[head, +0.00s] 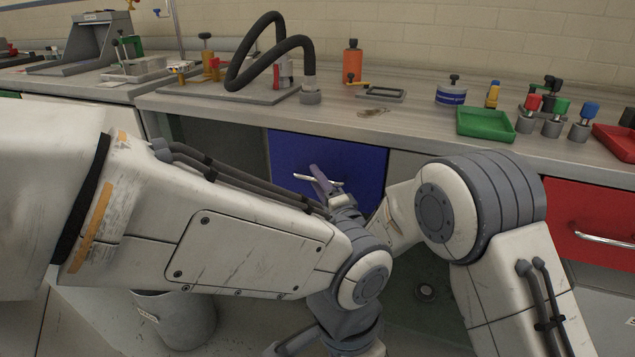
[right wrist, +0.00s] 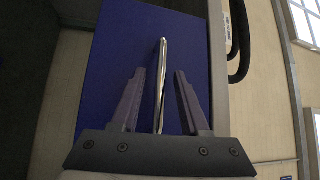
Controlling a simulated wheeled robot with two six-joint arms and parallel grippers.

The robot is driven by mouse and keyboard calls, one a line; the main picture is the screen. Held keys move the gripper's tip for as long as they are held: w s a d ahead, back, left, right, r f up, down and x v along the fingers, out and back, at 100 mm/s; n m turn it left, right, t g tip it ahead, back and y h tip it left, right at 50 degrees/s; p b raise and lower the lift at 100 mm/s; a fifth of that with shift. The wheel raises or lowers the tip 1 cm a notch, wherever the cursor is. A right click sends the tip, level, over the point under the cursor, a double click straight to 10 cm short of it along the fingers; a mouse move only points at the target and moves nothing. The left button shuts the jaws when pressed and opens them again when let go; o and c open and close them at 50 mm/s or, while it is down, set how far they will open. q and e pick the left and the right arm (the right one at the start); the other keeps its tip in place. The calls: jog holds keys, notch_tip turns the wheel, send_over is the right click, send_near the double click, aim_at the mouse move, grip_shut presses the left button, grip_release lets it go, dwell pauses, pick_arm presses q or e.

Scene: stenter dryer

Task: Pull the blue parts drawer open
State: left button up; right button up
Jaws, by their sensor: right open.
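The blue parts drawer (head: 345,152) has a flat blue front under the bench top. It looks shut, flush with the cabinet. Its bright metal bar handle (head: 303,177) is partly covered by my right gripper (head: 322,181) in the head view. In the right wrist view, my right gripper (right wrist: 158,100) is open, with one dark finger on each side of the handle (right wrist: 160,75). A gap shows between the bar and each finger. The blue drawer front (right wrist: 118,60) lies behind them. My left arm crosses the head view from the left; I cannot make out its gripper.
The bench top (head: 420,125) carries a green tray (head: 485,124), an orange bottle (head: 352,62) and a black hose (head: 262,45). A red drawer (head: 590,215) is to the right. A grey bin (head: 175,318) stands below left. My arms lie close together before the blue drawer.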

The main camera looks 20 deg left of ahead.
jog(key=shift+w+a, duration=0.2)
grip_shut()
dwell(1.4)
